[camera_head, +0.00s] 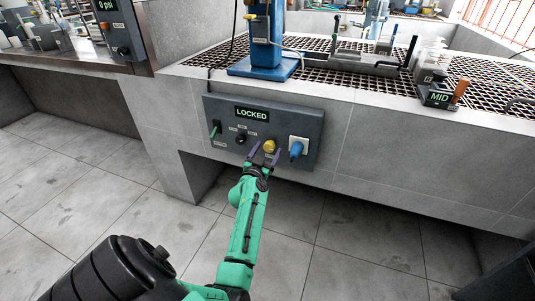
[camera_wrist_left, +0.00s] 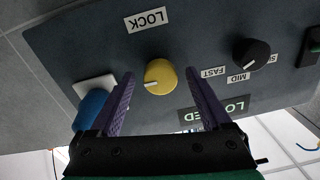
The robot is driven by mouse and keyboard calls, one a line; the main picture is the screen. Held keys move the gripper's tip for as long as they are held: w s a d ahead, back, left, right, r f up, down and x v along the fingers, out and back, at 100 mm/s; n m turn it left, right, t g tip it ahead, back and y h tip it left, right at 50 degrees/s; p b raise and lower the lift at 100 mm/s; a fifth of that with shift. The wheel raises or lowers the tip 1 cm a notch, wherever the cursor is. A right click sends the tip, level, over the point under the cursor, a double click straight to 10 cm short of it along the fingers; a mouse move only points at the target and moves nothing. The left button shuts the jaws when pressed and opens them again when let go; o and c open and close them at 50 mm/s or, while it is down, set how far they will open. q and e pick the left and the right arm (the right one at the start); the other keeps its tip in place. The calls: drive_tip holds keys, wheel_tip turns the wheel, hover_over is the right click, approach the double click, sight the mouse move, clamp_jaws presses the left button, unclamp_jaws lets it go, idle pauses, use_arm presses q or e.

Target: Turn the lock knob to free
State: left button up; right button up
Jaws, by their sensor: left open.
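The lock knob (camera_head: 269,146) is a round yellow knob on the dark control panel (camera_head: 226,108) on the front of the counter. In the left wrist view the yellow knob (camera_wrist_left: 160,77) has a pale pointer mark and a LOCK label (camera_wrist_left: 149,19) beside it. The panel display (camera_head: 252,114) reads LOCKED. My left gripper (camera_head: 265,155) is open with its purple fingers at the panel. In the left wrist view the fingers of my left gripper (camera_wrist_left: 160,105) stand apart on either side of the knob's line. I cannot tell whether they touch it. My right gripper is not in view.
A blue plug (camera_head: 296,150) in a white socket sits right of the knob. A black speed knob (camera_head: 241,138) and a green-lit switch (camera_head: 215,128) are to its left. A blue stand (camera_head: 262,60) and a box reading MID (camera_head: 438,96) stand on the counter above.

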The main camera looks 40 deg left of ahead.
use_arm(q)
clamp_jaws()
